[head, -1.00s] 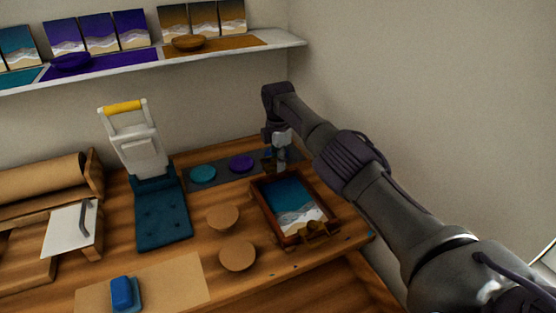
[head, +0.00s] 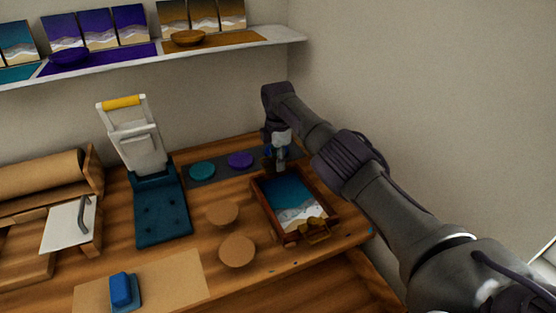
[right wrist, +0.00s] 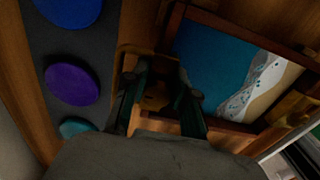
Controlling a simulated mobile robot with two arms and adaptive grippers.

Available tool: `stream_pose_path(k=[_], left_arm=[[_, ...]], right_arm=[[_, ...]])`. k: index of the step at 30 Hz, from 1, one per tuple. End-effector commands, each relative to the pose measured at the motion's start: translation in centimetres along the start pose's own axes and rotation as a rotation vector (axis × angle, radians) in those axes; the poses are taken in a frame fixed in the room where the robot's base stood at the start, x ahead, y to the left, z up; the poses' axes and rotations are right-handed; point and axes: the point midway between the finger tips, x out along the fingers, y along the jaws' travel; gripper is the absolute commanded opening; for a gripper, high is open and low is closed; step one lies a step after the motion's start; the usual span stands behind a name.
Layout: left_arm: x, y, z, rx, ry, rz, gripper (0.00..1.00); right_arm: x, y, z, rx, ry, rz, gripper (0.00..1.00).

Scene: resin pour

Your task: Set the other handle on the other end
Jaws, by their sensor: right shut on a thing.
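The tray (head: 266,211) lies on the bench, a dark wooden frame around a blue, white and sand-coloured resin seascape. One brass-coloured handle (head: 314,230) sits on its near end. My right gripper (head: 277,166) is at the tray's far end, pointing down. In the right wrist view its fingers (right wrist: 160,92) are shut on the other brass-coloured handle (right wrist: 154,98), at the edge of the tray's end wall. I cannot tell whether this handle touches the wall. It is hidden in the head view. My left gripper is not in view.
A dark strip with teal (head: 202,171) and purple (head: 240,160) discs lies left of my right gripper. Two round cork-coloured discs (head: 237,251) lie left of the tray. A blue block (head: 121,290) sits on a brown sheet at the front. The wall shelf (head: 285,39) is above.

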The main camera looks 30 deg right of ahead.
Motion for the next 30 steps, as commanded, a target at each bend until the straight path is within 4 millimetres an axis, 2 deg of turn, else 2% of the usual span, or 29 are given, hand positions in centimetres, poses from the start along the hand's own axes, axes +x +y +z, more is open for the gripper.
stream_pose_path(k=[30], left_arm=[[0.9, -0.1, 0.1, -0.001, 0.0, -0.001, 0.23]], right_arm=[[1.0, 0.1, 0.0, 0.0, 0.0, 0.001, 0.0]])
